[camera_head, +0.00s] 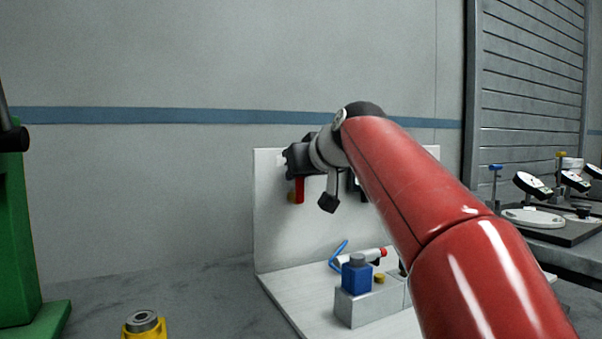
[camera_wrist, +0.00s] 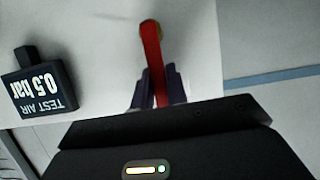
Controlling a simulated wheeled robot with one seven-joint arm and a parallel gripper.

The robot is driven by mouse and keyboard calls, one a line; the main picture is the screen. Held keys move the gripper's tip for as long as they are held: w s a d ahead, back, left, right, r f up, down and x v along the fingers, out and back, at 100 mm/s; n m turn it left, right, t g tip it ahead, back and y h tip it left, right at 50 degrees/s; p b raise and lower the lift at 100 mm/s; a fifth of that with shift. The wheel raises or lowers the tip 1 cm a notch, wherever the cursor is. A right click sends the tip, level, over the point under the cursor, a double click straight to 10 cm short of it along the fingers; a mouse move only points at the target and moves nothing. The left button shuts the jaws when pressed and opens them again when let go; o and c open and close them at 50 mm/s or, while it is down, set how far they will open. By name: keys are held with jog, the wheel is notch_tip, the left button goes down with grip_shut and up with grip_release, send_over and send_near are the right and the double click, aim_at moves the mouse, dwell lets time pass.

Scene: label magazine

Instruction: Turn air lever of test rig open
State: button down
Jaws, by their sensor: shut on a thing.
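The red air lever (camera_wrist: 151,45) shows in the wrist view, with its brass-coloured pivot at the top end. In the head view the lever (camera_head: 299,190) hangs down below my gripper on the white upright panel. My gripper (camera_wrist: 157,88) has its two dark fingers on either side of the lever's lower part and is shut on it. In the head view my gripper (camera_head: 297,165) is at the panel, partly hidden by my own wrist. The white panel of the test rig (camera_head: 275,235) stands behind the lever.
A dark block labelled "TEST AIR 0.5 bar" (camera_wrist: 44,92) sits beside the lever. A green machine (camera_head: 18,235) and yellow part (camera_head: 145,325) stand left.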

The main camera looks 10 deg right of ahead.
jog(key=shift+f, duration=0.1)
jog(key=c, duration=1.4)
grip_release()
jog(key=v, duration=0.7)
jog(key=shift+s+r+b, duration=0.25)
jog(key=shift+s+b, duration=0.05)
jog(key=shift+s, duration=0.05)
